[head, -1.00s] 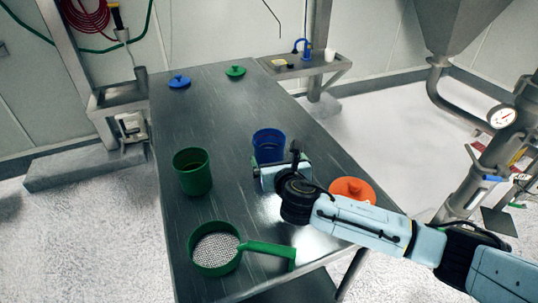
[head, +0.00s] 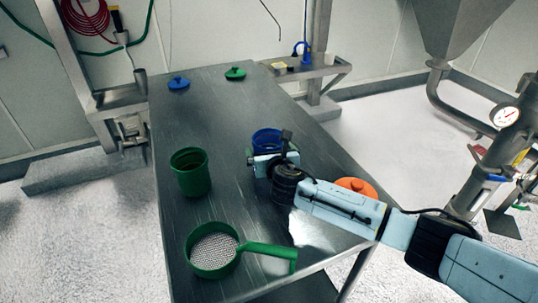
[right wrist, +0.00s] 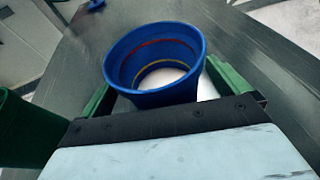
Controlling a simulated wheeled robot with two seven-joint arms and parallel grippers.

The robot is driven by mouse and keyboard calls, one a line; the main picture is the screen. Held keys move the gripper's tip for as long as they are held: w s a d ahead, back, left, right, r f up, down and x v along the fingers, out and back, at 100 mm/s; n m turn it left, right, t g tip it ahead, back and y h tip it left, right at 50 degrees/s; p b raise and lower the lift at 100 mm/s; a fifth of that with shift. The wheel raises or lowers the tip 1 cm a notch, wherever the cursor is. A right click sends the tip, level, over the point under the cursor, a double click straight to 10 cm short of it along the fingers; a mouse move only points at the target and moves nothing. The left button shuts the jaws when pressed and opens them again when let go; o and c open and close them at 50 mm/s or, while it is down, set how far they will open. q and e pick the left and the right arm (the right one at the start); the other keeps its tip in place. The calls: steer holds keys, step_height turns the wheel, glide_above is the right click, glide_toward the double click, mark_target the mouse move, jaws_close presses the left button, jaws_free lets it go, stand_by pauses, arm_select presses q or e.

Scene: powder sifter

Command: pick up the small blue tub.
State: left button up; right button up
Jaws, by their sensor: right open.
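The small blue tub (head: 268,138) stands upright on the metal table, partly hidden behind my right gripper in the head view. In the right wrist view the tub (right wrist: 152,62) shows its open rim, with white inside at the bottom and a red and a yellow ring on its inner wall. My right gripper (head: 266,158) is open, its green fingers (right wrist: 155,88) on either side of the tub. I cannot tell whether they touch it. My left gripper is not in view.
A green tub (head: 190,172) stands left of the blue one. A green sieve (head: 214,250) lies at the near end, an orange lid (head: 357,187) at the right edge. Blue (head: 179,83) and green (head: 235,73) lids lie at the far end. The table (head: 215,110) between is clear.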

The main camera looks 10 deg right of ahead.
steer(key=shift+c, duration=0.4)
steer(key=c, duration=0.9)
step_height(320, 180, up, 10)
steer(key=p, duration=0.2)
steer(key=shift+p, duration=0.3)
steer(key=shift+c, duration=0.2)
steer(key=shift+r, duration=0.1)
step_height(320, 180, up, 5)
steer(key=p, duration=0.6)
